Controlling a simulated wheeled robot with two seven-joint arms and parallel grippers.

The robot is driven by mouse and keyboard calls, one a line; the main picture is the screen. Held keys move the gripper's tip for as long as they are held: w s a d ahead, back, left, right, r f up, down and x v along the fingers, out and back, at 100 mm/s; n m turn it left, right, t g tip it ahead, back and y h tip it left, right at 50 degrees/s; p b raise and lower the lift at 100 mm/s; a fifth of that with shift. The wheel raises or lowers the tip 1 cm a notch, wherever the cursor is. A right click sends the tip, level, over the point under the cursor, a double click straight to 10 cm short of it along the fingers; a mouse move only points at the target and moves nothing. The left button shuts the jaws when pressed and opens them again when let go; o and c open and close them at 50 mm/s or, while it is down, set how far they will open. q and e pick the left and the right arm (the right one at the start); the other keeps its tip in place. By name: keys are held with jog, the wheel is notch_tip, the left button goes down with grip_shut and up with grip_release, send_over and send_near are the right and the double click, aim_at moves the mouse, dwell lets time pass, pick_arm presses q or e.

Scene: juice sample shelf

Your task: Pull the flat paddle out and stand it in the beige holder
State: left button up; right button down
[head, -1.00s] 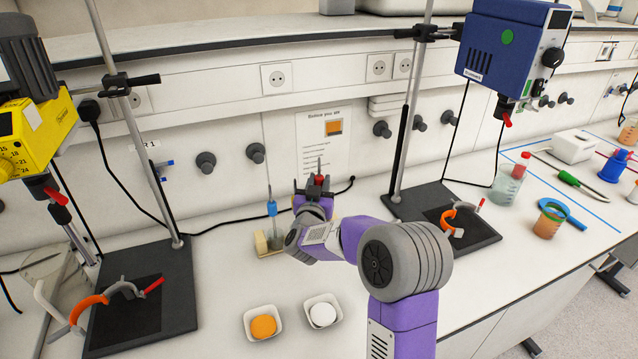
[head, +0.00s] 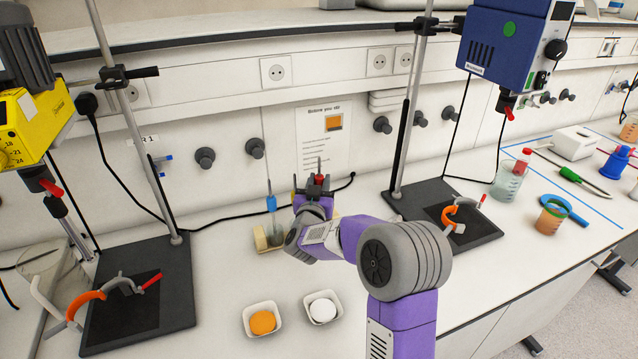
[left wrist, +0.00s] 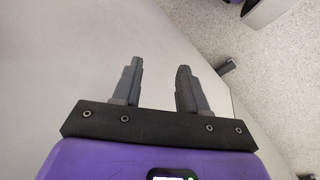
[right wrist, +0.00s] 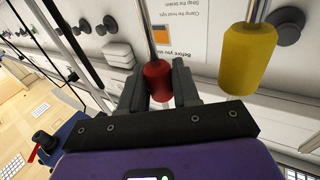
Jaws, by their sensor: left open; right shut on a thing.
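My right gripper (head: 317,184) is shut on the red handle (right wrist: 158,80) of an upright tool with a thin metal shaft above it. The red handle also shows in the head view (head: 319,180). The tool's lower end is hidden behind my gripper and arm, so its shape cannot be told. A yellow-handled tool (right wrist: 245,58) stands beside it in the right wrist view. A blue-handled tool (head: 271,203) stands upright at the beige holder (head: 261,239), which my right arm partly covers. My left gripper (left wrist: 158,88) is open and empty, away from these tools.
Two white dishes, with an orange item (head: 263,322) and a white item (head: 323,310), stand in front. Dark stand bases (head: 185,300) flank the area left and right (head: 478,228). Beakers (head: 549,217) stand at the right. A wall sheet (head: 324,135) is behind.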

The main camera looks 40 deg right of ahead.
jog(key=shift+f+b, duration=1.35)
jog(key=shift+f, duration=0.15)
jog(key=c, duration=0.7)
grip_release()
jog(key=shift+c, duration=0.2)
jog(key=v, duration=0.7)
jog(key=shift+s+a+p, duration=0.2)
jog(key=shift+a+p, duration=0.05)
jog(key=shift+p, duration=0.15)
